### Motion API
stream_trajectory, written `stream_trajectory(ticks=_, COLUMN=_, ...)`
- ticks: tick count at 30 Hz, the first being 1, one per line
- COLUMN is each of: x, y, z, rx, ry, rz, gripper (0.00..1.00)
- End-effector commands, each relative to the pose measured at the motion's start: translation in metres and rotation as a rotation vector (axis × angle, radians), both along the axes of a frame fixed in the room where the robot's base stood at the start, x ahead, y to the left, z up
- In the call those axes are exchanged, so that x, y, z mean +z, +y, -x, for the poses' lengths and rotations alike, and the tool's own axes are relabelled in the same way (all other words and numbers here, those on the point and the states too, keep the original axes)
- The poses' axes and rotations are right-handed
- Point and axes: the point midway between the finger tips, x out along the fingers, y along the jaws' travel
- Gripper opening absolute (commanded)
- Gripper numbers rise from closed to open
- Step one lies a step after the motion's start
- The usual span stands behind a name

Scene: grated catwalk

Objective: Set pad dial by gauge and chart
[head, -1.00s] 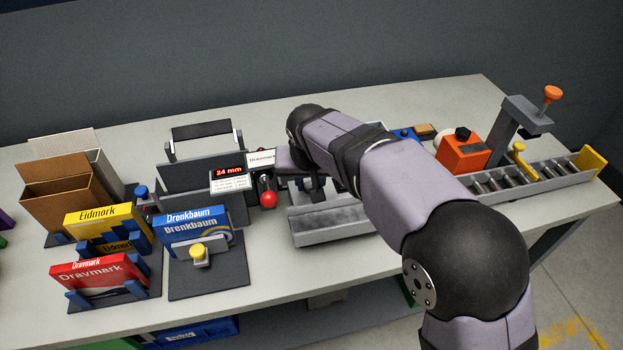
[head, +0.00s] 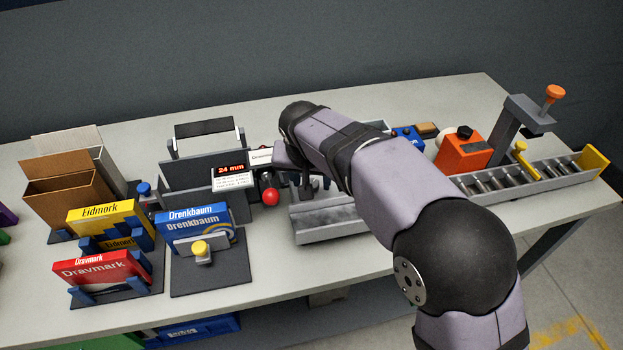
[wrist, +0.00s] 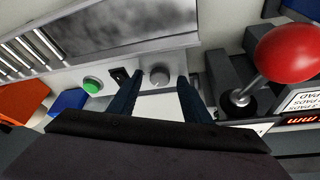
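A small grey round knob, seemingly the pad dial (wrist: 160,77), sits on a pale panel in the wrist view. My gripper (wrist: 157,88) is open, with one dark finger on each side of the knob; I cannot tell whether they touch it. In the head view my gripper (head: 306,187) is mostly hidden under my arm, and the dial is hidden. The gauge (head: 231,169) reads 24 mm in red. The white chart card (head: 233,182) is just below it, its print too small to read here. The chart (wrist: 305,98) shows partly in the wrist view, with "PADS" lines.
A red ball lever (head: 270,197) stands close beside my gripper. A green button (wrist: 92,86) and a black switch (wrist: 120,76) sit beside the dial. A grey metal tray (head: 322,222) lies in front. Boxes in stands fill the left; a roller conveyor (head: 530,178) is at right.

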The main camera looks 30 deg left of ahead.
Motion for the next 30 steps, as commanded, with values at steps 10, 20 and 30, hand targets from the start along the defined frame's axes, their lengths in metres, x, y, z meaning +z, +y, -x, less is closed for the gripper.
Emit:
stream_trajectory(ticks=10, x=0.007, y=-0.001, z=0.003, rx=0.0, ry=0.0, rz=0.0, gripper=0.44)
stream_trajectory(ticks=20, x=0.047, y=-0.007, z=0.018, rx=0.002, ry=-0.001, rz=-0.002, gripper=0.44)
stream_trajectory(ticks=30, x=0.068, y=-0.011, z=0.026, rx=0.001, ry=0.0, rz=0.0, gripper=0.44)
